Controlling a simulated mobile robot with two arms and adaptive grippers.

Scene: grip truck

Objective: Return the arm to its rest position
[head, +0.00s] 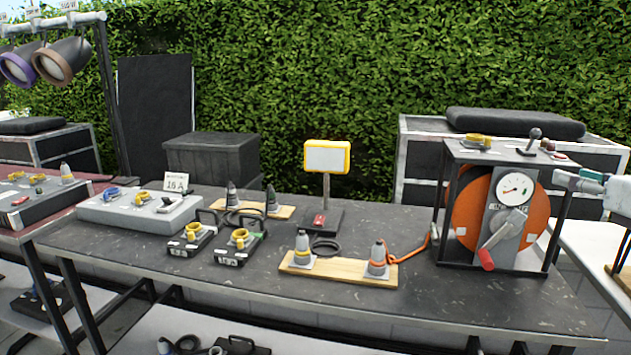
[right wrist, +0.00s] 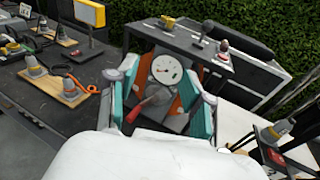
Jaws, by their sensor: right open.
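My right gripper (head: 580,180) shows at the right edge of the head view, beside the upper right of the reel unit. Only its teal and pale end shows there; the rest is cut off. In the right wrist view its two teal and grey fingers (right wrist: 163,90) stand apart with nothing between them. Beyond them is the orange reel (right wrist: 150,80) with a white dial and a red-handled crank. The reel unit (head: 508,215) stands in a black frame on the table. Whether the gripper touches the frame is unclear, but a gap seems to show. My left gripper is not in view.
The dark table (head: 350,290) holds a wooden board (head: 338,272) with two cone-shaped plugs, a yellow-framed sign (head: 326,157) and a grey socket box (head: 140,210). A white surface (head: 590,245) lies at the right. A hedge closes the back.

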